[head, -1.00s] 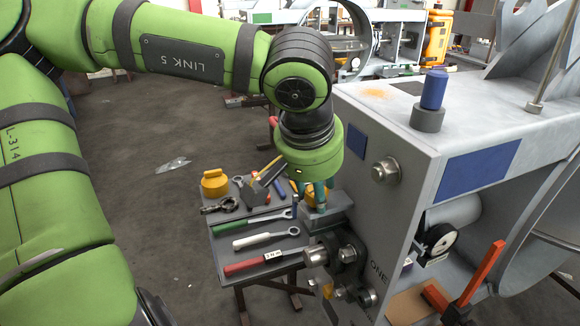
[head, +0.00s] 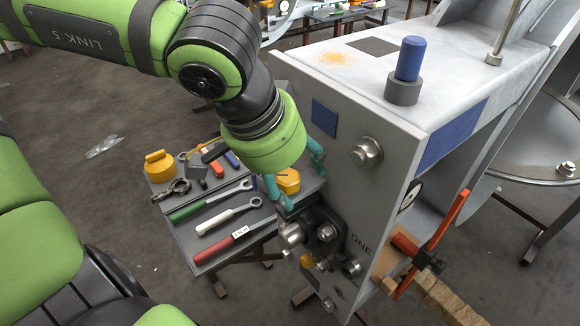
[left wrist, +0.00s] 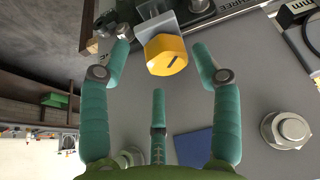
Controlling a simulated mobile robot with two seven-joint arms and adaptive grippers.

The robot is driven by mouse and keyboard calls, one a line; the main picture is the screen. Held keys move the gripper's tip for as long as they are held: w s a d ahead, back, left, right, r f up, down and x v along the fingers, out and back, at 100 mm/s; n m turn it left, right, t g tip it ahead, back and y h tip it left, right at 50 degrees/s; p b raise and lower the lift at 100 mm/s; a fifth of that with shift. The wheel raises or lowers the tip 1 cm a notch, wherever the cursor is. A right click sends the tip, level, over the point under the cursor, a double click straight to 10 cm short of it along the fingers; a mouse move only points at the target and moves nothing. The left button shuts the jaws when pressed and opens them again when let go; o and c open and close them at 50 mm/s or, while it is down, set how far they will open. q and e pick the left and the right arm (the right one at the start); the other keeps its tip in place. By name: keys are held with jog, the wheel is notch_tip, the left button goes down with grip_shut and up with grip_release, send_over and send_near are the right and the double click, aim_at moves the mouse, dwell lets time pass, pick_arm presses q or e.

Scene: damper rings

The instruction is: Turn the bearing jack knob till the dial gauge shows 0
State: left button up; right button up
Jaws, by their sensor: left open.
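My left gripper (head: 302,187), with teal fingers, is open and empty in front of the grey housing's (head: 345,190) face. My right gripper is not in view.
A tool tray (head: 205,256) with wrenches and a yellow pot (head: 159,166) stands left of the housing. A large bolt (head: 367,152) juts from the face. An orange-red bar (head: 432,245) stands at the right.

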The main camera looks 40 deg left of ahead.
pick_arm(q)
jog(key=shift+s, duration=0.1)
jog(key=shift+a, duration=0.35)
jog(key=shift+a+r, duration=0.15)
jog(key=shift+a, duration=0.15)
jog(key=shift+r, duration=0.3)
jog(key=shift+s+d+r, duration=0.1)
jog(key=shift+r, duration=0.1)
jog(key=shift+s+r+p, duration=0.15)
jog(key=shift+r+p, duration=0.05)
jog(key=shift+p, duration=0.1)
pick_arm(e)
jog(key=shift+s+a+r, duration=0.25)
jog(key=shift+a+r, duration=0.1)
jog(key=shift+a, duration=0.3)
